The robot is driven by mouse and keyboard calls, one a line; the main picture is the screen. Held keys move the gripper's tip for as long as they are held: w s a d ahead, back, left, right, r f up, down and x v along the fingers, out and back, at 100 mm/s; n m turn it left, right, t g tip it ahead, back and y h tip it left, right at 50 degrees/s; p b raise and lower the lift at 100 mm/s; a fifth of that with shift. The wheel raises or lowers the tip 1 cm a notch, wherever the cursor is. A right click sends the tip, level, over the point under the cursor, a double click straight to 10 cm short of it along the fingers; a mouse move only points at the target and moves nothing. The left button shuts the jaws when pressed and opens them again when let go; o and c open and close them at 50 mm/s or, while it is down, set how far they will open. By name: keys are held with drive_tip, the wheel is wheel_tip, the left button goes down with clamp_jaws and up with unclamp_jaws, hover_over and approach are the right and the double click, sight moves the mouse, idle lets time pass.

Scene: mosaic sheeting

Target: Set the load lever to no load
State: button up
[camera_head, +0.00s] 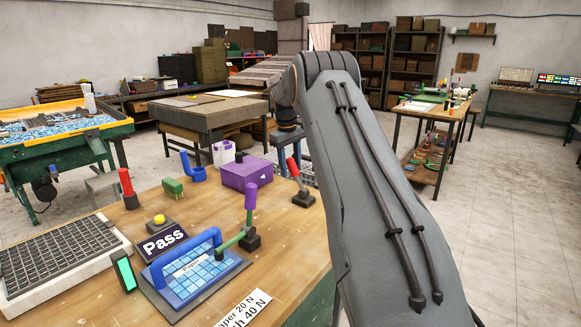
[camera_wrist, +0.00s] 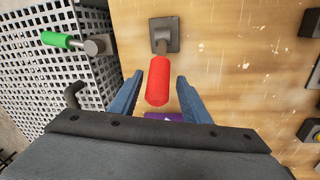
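A lever with a red handle (camera_head: 293,167) stands on a dark square base at the right rear of the wooden bench, its handle tilted up and left. It shows in the wrist view as a red handle (camera_wrist: 158,80) on a grey base plate. My gripper (camera_wrist: 158,94) is open, with its blue fingers on either side of the red handle. A gap shows on each side, so the fingers do not appear to grip it. No legible label shows beside this lever. Another red-handled lever (camera_head: 126,182) stands at the bench's left rear.
A purple box (camera_head: 246,172) stands left of the right-hand lever. A purple-handled lever with a green arm (camera_head: 250,198), a blue-framed sheet fixture (camera_head: 205,270) and a Pass sign (camera_head: 163,243) stand nearer. A perforated light basket (camera_wrist: 60,50) lies beside the bench.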

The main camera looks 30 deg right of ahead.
drive_tip(key=shift+d, duration=0.1)
drive_tip(key=shift+r, duration=0.55)
drive_tip(key=r, duration=0.2)
drive_tip(key=r+b, duration=0.1)
drive_tip(key=r, duration=0.1)
drive_tip(key=a+r+b, duration=0.1)
drive_tip(key=r, duration=0.1)
drive_tip(key=shift+s+r, duration=0.3)
